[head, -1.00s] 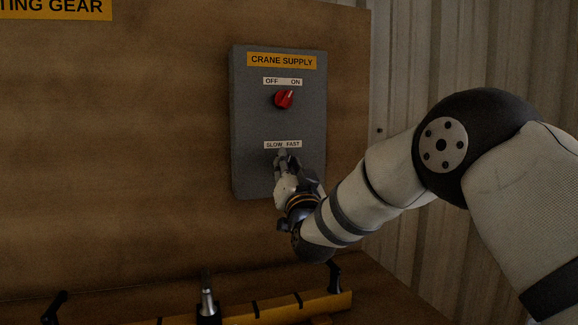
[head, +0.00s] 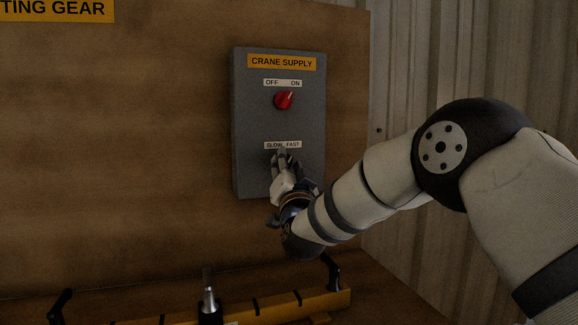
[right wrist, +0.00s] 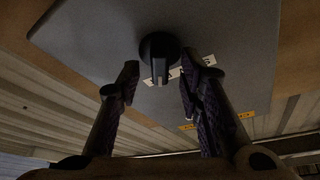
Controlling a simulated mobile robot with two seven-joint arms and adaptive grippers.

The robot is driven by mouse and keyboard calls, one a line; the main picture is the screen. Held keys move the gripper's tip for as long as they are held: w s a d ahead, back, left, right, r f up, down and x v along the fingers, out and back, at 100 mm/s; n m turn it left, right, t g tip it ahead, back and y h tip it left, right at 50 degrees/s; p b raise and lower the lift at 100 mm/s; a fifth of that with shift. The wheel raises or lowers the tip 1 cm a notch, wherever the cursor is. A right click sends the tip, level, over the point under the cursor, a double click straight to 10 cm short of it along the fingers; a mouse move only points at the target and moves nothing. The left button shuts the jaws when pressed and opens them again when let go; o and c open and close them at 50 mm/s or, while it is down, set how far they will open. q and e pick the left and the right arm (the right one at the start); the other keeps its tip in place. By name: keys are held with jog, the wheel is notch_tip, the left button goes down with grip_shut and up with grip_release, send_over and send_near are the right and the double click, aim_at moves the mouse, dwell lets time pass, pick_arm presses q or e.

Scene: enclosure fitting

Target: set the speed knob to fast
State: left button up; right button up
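The grey CRANE SUPPLY box (head: 310,125) hangs on the wooden panel. Its SLOW/FAST label (head: 283,145) is above my right gripper (head: 284,160), which hides the speed knob in the head view. In the right wrist view the black speed knob (right wrist: 158,48) sits between the two separated fingers of my right gripper (right wrist: 158,78). Gaps show on both sides of it. Its ridge points down in that picture, over part of the white label (right wrist: 208,60); I cannot read which word it points to. My left gripper is not in view.
A red OFF/ON knob (head: 284,100) sits higher on the box, above the gripper. A yellow bar (head: 275,307) with black clamps lies below, with a silver-tipped black object (head: 209,295) by it. Corrugated wall (head: 435,60) stands at right.

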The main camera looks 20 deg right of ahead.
jog(key=v, duration=1.2)
jog(key=shift+f, duration=0.1)
